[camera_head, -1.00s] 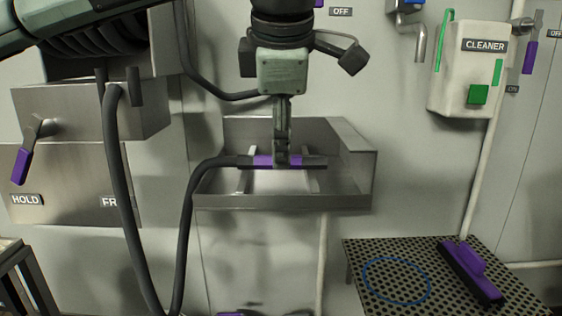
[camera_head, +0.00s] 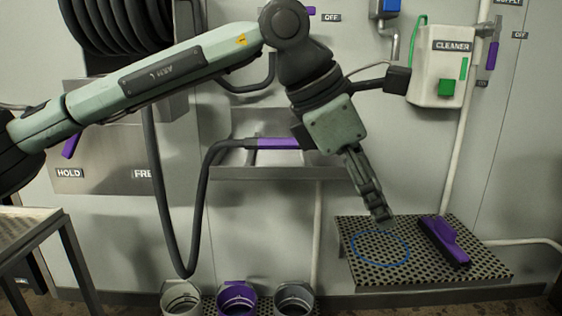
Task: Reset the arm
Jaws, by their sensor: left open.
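My left arm (camera_head: 160,80) comes in from the left across the view and bends down at its wrist. My left gripper (camera_head: 379,214) is open and empty. In the picture it points down toward the back edge of the perforated stand (camera_head: 440,283), close to the blue ring (camera_head: 380,247) marked on it; I cannot tell its exact height above it. The hose nozzle with a purple grip (camera_head: 277,143) lies across the steel wall holder (camera_head: 265,172), its right end partly hidden behind my wrist. My right gripper is not in view.
A purple brush (camera_head: 444,242) lies on the stand's right side. A white cleaner dispenser (camera_head: 437,85) hangs at right. A black hose (camera_head: 193,225) loops from the reel (camera_head: 115,25). Three buckets, white (camera_head: 181,300), purple (camera_head: 238,300) and grey (camera_head: 294,300), stand below. A table (camera_head: 30,228) is at left.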

